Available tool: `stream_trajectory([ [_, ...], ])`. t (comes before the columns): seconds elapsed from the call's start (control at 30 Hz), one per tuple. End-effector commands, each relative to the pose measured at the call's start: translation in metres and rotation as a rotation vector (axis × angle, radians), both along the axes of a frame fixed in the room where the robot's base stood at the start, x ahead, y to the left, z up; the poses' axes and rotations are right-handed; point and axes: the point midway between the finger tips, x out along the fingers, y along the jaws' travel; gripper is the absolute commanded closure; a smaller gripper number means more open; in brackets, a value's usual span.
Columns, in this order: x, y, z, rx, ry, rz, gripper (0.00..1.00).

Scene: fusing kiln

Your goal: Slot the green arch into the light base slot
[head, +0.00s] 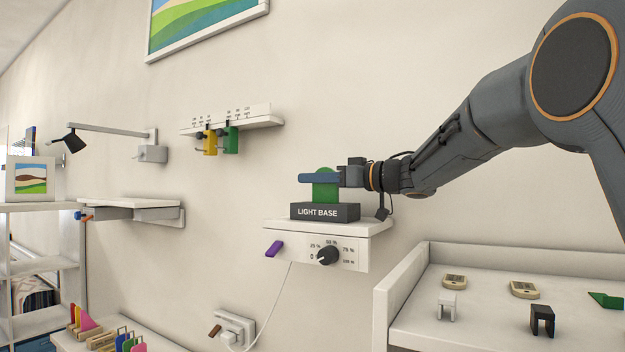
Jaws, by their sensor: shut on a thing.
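The green arch (325,190) stands upright at the light base (325,212), a dark block labelled "LIGHT BASE" on a small white wall shelf. My gripper (322,178) reaches in from the right and is shut on the green arch, its blue-grey finger crossing the arch's front. The arch's rounded top shows above the finger and its lower part below it. The arch's lower edge meets the top of the base in this view. The slot itself is hidden, so I cannot tell how deep the arch sits.
A dimmer panel with a black knob (327,256) and a purple switch (273,249) is under the shelf. A peg rail (232,126) with yellow and green pieces hangs to the left. A white tray table (408,297) with small parts stands at the right.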

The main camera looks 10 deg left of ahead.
Motion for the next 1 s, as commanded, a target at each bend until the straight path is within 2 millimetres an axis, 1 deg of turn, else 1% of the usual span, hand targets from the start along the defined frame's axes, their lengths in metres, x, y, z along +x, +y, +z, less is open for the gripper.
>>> stream_trajectory([
  [0.17,0.0,0.0,-0.003,-0.002,0.004,0.0,1.0],
  [0.2,0.0,0.0,-0.003,-0.002,0.004,0.0,0.88],
  [0.27,0.0,0.0,-0.003,-0.002,0.004,0.0,0.78],
  [0.3,0.0,0.0,-0.002,-0.002,0.003,0.0,0.71],
  [0.33,0.0,0.0,-0.002,-0.002,0.003,0.0,0.7],
  [0.57,0.0,0.0,-0.002,-0.001,0.003,0.0,0.7],
  [0.67,-0.001,-0.004,-0.002,-0.002,0.002,-0.001,0.7],
  [0.77,-0.004,-0.014,-0.002,0.0,0.0,-0.001,0.7],
  [1.0,-0.017,-0.052,-0.003,-0.001,-0.001,-0.003,0.7],
])
